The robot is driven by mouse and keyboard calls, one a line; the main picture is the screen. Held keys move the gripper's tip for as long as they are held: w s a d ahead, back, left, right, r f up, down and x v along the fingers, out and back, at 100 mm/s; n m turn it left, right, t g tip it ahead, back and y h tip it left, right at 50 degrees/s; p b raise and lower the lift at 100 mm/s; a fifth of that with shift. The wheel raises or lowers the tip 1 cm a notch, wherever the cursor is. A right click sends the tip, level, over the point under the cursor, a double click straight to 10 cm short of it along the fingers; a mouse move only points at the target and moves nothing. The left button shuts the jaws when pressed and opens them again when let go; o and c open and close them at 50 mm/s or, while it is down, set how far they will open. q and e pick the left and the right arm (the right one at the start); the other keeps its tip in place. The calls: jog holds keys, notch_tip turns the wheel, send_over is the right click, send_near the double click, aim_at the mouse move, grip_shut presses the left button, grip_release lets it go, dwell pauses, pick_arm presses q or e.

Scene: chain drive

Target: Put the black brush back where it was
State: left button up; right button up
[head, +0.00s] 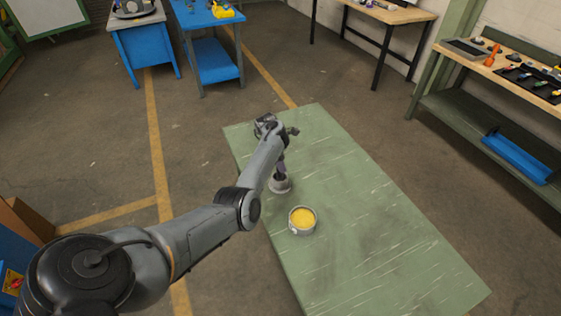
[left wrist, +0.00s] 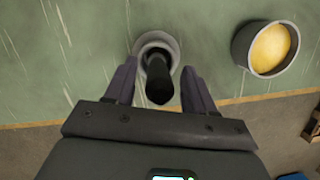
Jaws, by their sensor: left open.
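The black brush (left wrist: 160,85) shows in the left wrist view as a dark handle pointing toward the camera. Its lower end is in a round light-grey holder (left wrist: 144,42) on the green table. The holder also shows in the head view (head: 280,186), under my left gripper. My left gripper (left wrist: 158,68) is open, with one finger on each side of the brush and visible gaps between. In the head view my left gripper (head: 281,166) is above the holder, and the brush is hard to make out there. My right gripper is not in view.
A grey can with yellow contents (head: 302,219) stands on the green table (head: 370,230), close to the holder. It also shows in the left wrist view (left wrist: 268,48). The rest of the tabletop is clear. A workbench with tools (head: 515,70) stands at the right.

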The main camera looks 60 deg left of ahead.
pick_arm(q)
jog(key=shift+r, duration=0.15)
jog(key=p+v, duration=0.3)
jog(key=v, duration=0.9)
jog(key=s+d+f+m+y, duration=0.2)
jog(key=s+d+f+m, duration=0.3)
jog(key=d+m, duration=0.5)
jog(key=s+d+f+m+y, duration=0.2)
jog(key=s+d+f+m, duration=0.25)
jog(key=d+m, duration=0.6)
jog(key=s+d+r+m+h, duration=0.1)
jog(key=s+d+m, duration=0.5)
jog(key=d, duration=0.4)
jog(key=s+d+r+m+t+h, duration=0.1)
jog(key=s+d+r+m+h, duration=0.1)
jog(key=s+d+m, duration=0.4)
jog(key=s+d, duration=0.2)
jog(key=d, duration=0.3)
jog(key=shift+m, duration=0.25)
